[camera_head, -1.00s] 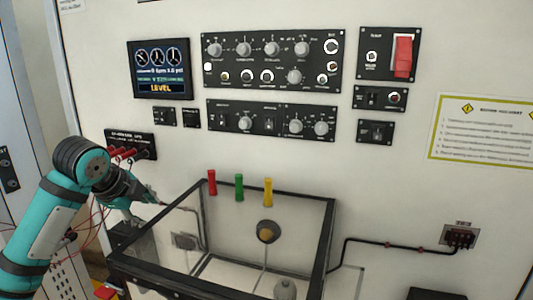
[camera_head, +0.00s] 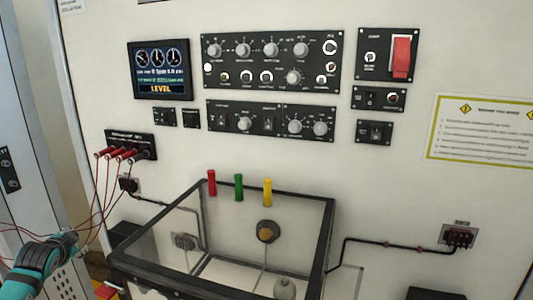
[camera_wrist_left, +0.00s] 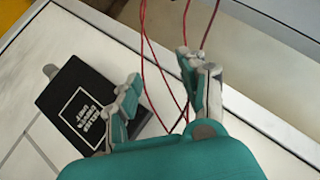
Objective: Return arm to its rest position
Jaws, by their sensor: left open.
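My left arm (camera_head: 40,265) is teal and dark grey and shows at the lower left of the head view. Its gripper fingers are not clear there. In the left wrist view, my left gripper (camera_wrist_left: 162,98) has its two fingers spread apart with nothing held between them. Thin red wires (camera_wrist_left: 158,70) pass behind and between the fingers. A black box (camera_wrist_left: 88,105) with white lettering lies on the pale surface behind the left finger. My right gripper is in neither view.
A glass-walled, black-framed box (camera_head: 325,235) stands below the wall panel, with red, green and yellow pegs (camera_head: 239,187) behind its top edge. Red plugs (camera_head: 122,153) with trailing wires sit in a black socket strip at left. A screen (camera_head: 160,68) reads LEVEL.

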